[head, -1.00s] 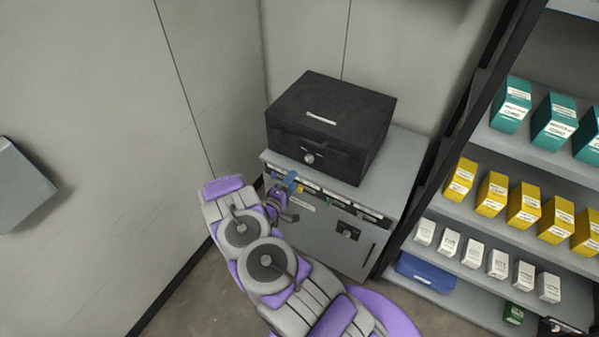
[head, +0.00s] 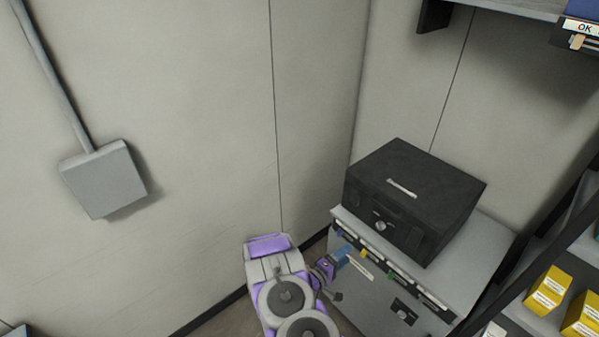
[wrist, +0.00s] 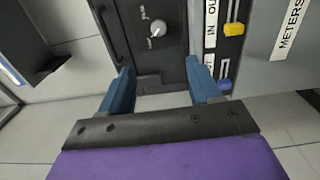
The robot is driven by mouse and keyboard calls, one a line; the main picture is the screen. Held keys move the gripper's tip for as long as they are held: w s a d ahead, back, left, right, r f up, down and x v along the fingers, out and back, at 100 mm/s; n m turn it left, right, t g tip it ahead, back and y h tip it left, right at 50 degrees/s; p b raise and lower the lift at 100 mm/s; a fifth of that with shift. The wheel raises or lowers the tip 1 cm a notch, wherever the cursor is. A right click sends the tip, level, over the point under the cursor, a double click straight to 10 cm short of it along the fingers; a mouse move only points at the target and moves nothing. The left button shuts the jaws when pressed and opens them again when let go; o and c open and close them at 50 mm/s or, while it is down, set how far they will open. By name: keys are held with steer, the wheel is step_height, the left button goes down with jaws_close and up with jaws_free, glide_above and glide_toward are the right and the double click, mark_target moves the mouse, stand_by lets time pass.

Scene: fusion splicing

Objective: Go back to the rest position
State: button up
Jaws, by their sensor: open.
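My gripper (wrist: 158,92) is open in the wrist view, with its two blue fingers apart and nothing between them. In the head view my gripper (head: 343,254) is small, at the end of my purple and grey arm, by the left front edge of the grey cabinet (head: 375,297). Whether it touches the cabinet cannot be told. The wrist view faces the black box (wrist: 148,60) with its round knob (wrist: 157,28) and the grey cabinet face with labels reading IN, OU and METERS.
The black box also shows in the head view (head: 410,200), on top of the cabinet. Colored tabs (head: 364,254) line the cabinet's upper front edge. Shelves with yellow boxes (head: 548,290) stand at right. A grey wall box (head: 104,180) hangs at left. The wall between is bare.

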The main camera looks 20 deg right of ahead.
steer(key=w+a+r+m+t+y+b, duration=0.1)
steer(key=w+a+r+m+y, duration=0.25)
steer(key=w+a+y, duration=0.95)
steer(key=s+a+r+g+y+b, duration=0.1)
steer(key=s+a+r+y, duration=0.2)
steer(key=a+r, duration=0.5)
steer(key=s+a+r+y, duration=0.2)
steer(key=s+a+r, duration=0.1)
steer(key=a+r, duration=0.5)
steer(key=s+r+g+y, duration=0.1)
steer(key=s+r, duration=0.2)
steer(key=s, duration=0.3)
steer(key=s+r+n+g, duration=0.1)
steer(key=s+r+g, duration=0.15)
steer(key=s, duration=0.35)
steer(key=s+r+g+y, duration=0.1)
steer(key=s+r, duration=0.2)
steer(key=s, duration=0.3)
steer(key=s+d+r+m+g+h, duration=0.1)
steer(key=s+d, duration=0.3)
steer(key=s, duration=0.8)
steer(key=s+d+r+m+g+h+b, duration=0.1)
steer(key=s+d, duration=0.4)
steer(key=s, duration=0.7)
step_height(320, 180, up, 2)
steer(key=shift+s+g+h+b, duration=0.35)
steer(key=shift+g+h, duration=0.35)
steer(key=shift+g, duration=0.45)
